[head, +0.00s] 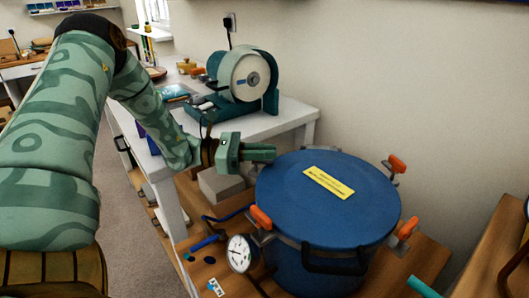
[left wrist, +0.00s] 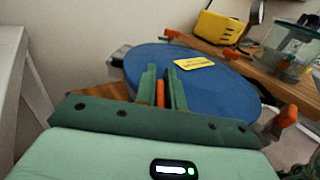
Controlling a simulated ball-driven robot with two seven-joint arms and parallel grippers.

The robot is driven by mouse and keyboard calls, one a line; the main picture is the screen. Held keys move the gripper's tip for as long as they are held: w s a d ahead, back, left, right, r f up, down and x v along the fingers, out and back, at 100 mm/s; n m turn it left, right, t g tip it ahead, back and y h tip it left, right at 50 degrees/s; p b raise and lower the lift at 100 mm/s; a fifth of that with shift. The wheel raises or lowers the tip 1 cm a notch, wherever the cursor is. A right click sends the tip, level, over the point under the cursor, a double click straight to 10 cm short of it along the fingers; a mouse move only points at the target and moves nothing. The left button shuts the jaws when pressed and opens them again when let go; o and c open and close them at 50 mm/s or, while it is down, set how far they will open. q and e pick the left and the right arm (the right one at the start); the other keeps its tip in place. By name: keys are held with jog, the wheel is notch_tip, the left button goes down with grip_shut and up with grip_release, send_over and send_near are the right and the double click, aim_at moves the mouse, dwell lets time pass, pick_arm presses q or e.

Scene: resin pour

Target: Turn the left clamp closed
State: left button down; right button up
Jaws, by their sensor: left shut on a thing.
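A blue round pot (head: 325,195) with a flat blue lid and a yellow label (head: 329,182) stands on a low wooden surface. It also shows in the left wrist view (left wrist: 215,90). My left gripper (head: 262,152) reaches the lid's left rear edge. In the left wrist view, my left gripper (left wrist: 161,85) is shut with an orange clamp handle (left wrist: 160,93) between its fingers. In the head view the fingers hide this handle. Other orange clamp handles show at the front left (head: 261,217), right (head: 407,228) and back right (head: 397,163) of the rim. My right gripper is out of view.
A pressure gauge (head: 239,253) stands out at the pot's front left. A white table (head: 275,122) with a green reel machine (head: 240,85) stands behind my left gripper. A yellow case (left wrist: 217,27) and a clear tank (left wrist: 290,45) stand beyond the pot.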

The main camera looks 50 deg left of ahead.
aim_at(263, 162)
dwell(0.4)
pick_arm(q)
jog(key=c, duration=1.5)
grip_release()
